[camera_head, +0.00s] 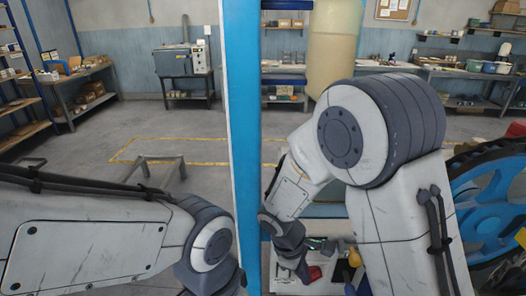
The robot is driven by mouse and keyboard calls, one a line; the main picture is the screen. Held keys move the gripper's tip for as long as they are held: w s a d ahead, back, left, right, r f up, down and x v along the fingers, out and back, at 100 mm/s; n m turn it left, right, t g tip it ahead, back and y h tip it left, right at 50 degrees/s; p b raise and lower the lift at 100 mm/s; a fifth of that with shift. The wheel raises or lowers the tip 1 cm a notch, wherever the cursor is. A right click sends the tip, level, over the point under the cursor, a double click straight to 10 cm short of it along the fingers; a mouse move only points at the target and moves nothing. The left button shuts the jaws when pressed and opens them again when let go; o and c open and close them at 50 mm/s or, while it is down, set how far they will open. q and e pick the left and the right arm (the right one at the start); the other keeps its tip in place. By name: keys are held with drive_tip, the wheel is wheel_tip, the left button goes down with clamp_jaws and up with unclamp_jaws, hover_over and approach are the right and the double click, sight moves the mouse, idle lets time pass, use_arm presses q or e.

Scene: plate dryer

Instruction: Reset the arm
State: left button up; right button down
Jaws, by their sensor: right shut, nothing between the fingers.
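My right arm fills the right half of the head view, its elbow raised and its forearm reaching down and to the left. My right gripper (303,268) is small, dark and partly hidden at the end of that forearm, low in the middle. It is shut, with nothing held, above a pale surface (290,287) with small items on it. My left arm lies across the lower left, and its gripper is out of the picture.
A blue post (246,130) stands between my arms. A red item (315,273) and a yellow item (354,257) are near the right gripper. A large blue wheel (492,200) stands at the right. A low metal frame (162,168) stands on open floor at left.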

use_arm(q)
wheel_tip(320, 180, down, 9)
drive_tip(key=b, duration=0.7)
use_arm(e)
drive_tip(key=s+a+r+m+y, duration=0.2)
drive_tip(key=s, duration=0.6)
drive_tip(key=s+a+r+m+y, duration=0.2)
drive_tip(key=s+a, duration=0.1)
drive_tip(key=s, duration=0.5)
drive_tip(key=shift+s+a+m+y, duration=0.3)
drive_tip(key=shift+a+m+y, duration=0.05)
drive_tip(key=shift+m+y, duration=0.05)
use_arm(q)
drive_tip(key=shift+r, duration=0.1)
use_arm(e)
drive_tip(key=shift+r, duration=0.1)
